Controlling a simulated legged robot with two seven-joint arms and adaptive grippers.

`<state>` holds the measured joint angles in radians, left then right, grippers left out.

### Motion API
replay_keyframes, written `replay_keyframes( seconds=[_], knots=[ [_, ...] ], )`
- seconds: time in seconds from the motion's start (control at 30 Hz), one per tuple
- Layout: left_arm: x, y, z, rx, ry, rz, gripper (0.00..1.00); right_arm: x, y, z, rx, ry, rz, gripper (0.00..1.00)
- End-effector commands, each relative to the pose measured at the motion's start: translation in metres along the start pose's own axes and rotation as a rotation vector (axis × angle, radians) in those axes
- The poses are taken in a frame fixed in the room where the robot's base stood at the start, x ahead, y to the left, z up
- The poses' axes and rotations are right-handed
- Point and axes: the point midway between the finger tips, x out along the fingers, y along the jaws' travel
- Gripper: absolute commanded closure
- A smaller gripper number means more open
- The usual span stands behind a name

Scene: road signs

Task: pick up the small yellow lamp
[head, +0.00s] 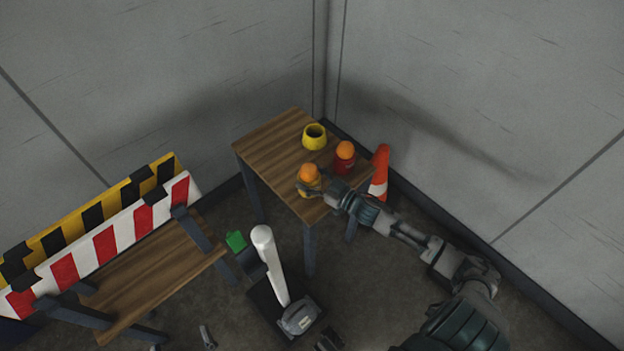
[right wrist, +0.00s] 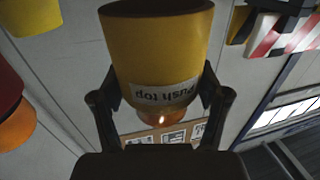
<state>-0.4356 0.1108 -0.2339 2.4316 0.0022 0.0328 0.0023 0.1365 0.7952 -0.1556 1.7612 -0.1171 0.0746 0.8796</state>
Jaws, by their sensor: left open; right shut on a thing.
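The small yellow lamp (head: 312,191) with an orange dome is at the near corner of the right wooden table (head: 268,146). My right gripper (head: 314,190) is shut on it, reaching in from the right. In the right wrist view the lamp's yellow body (right wrist: 157,45), with a "Push top" label, appears upside down between both fingers. I cannot tell whether its base touches the table. My left gripper (head: 182,343) is open at the bottom edge of the head view, apart from the lamp and mostly cut off.
A red lamp (head: 344,163) with an orange top and a yellow round pot-like object (head: 314,137) stand behind on the table. An orange and white cone (head: 380,172) stands right of it. Striped barriers (head: 110,235), a lower wooden table (head: 150,278) and a white post (head: 270,262) are left.

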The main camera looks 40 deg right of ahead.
Motion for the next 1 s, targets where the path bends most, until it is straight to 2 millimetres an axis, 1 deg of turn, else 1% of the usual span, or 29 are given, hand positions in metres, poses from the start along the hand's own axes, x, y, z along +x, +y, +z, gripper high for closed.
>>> replay_keyframes(
  seconds=[0.03,0.1,0.17,0.27,0.37,0.5,0.6,0.7,0.83,1.0],
  knots=[
    [0.001,0.000,0.001,0.004,-0.037,-0.002,0.00,0.000,0.001,-0.012,-0.002,0.007,-0.001,0.73],
    [0.000,-0.001,0.009,0.009,-0.106,-0.005,0.00,0.000,0.002,-0.021,-0.003,0.008,0.000,0.73],
    [-0.002,-0.002,0.017,0.013,-0.162,-0.008,0.00,-0.012,-0.004,-0.019,0.002,0.004,-0.001,0.73],
    [-0.007,-0.005,0.030,0.019,-0.275,-0.014,0.00,-0.033,-0.011,-0.021,0.003,0.004,-0.001,0.73],
    [-0.018,-0.009,0.047,0.025,-0.422,-0.023,0.00,-0.059,-0.021,-0.025,0.004,0.005,0.000,0.73],
    [-0.041,-0.017,0.070,0.030,-0.624,-0.038,0.00,-0.094,-0.035,-0.029,0.002,0.005,0.000,0.73],
    [-0.057,-0.021,0.083,0.031,-0.741,-0.047,0.00,-0.115,-0.043,-0.030,0.000,0.004,0.000,0.73],
    [-0.070,-0.023,0.091,0.032,-0.829,-0.053,0.00,-0.131,-0.049,-0.031,-0.001,0.004,0.000,0.73],
    [-0.081,-0.024,0.097,0.034,-0.899,-0.060,0.00,-0.144,-0.052,-0.030,0.000,0.005,-0.001,0.73],
    [-0.087,-0.024,0.100,0.034,-0.933,-0.062,0.00,-0.149,-0.054,-0.030,-0.001,0.006,-0.001,0.73]
  ],
)
